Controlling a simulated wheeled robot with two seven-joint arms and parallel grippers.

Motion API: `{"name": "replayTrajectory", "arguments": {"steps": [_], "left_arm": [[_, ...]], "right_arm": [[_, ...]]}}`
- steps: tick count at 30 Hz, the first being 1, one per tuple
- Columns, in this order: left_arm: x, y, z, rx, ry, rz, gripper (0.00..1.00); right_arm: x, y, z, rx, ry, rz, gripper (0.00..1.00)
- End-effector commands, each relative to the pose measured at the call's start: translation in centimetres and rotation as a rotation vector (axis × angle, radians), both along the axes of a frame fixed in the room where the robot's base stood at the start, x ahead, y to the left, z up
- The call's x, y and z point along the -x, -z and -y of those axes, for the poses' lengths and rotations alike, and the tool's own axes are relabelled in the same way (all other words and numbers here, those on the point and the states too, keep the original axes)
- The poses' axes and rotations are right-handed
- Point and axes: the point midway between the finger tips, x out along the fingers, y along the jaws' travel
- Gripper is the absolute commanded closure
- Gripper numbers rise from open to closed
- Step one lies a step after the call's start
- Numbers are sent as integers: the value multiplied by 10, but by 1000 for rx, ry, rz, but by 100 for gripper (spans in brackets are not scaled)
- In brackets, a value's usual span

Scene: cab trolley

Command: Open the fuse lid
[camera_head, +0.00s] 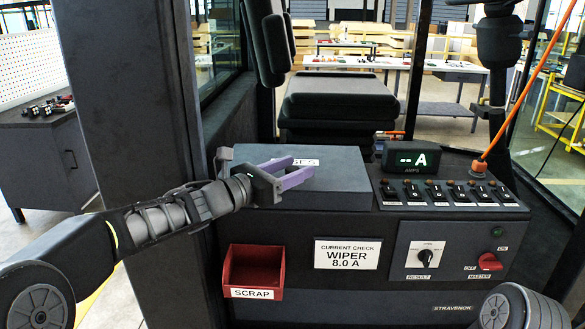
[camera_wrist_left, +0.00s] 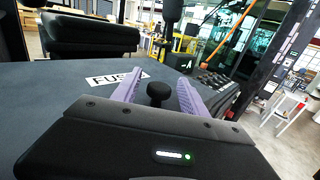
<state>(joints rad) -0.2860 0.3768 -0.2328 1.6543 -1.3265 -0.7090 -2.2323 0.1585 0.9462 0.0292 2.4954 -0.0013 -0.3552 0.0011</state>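The fuse lid (camera_head: 343,178) is a dark, flat cover on top of the console, lying closed, with a white label partly hidden behind my fingers in the head view. My left gripper (camera_head: 302,168) reaches in from the left over the lid, its two purple fingers apart. In the left wrist view, a black round knob (camera_wrist_left: 158,93) stands between the open fingers (camera_wrist_left: 156,88), with a visible gap on each side. The lid (camera_wrist_left: 55,100) also shows there, with its label beyond the fingers. My right gripper is not in view; only part of my right arm shows at lower right.
Right of the lid are a switch row (camera_head: 450,193) and an amps display (camera_head: 410,158). A red scrap bin (camera_head: 254,270) hangs on the front, beside a wiper check card (camera_head: 347,254). An orange cable (camera_head: 515,100) rises from the panel. A dark pillar (camera_head: 135,120) stands at left.

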Motion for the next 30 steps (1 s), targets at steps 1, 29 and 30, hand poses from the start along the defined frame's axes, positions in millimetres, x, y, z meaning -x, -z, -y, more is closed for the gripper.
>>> {"name": "replayTrajectory", "arguments": {"steps": [1,29,30], "left_arm": [[0,0,0,0,0,0,54],[0,0,-1,0,-1,0,100],[0,0,-1,0,-1,0,100]], "right_arm": [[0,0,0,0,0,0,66],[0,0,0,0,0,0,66],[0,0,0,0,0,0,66]]}}
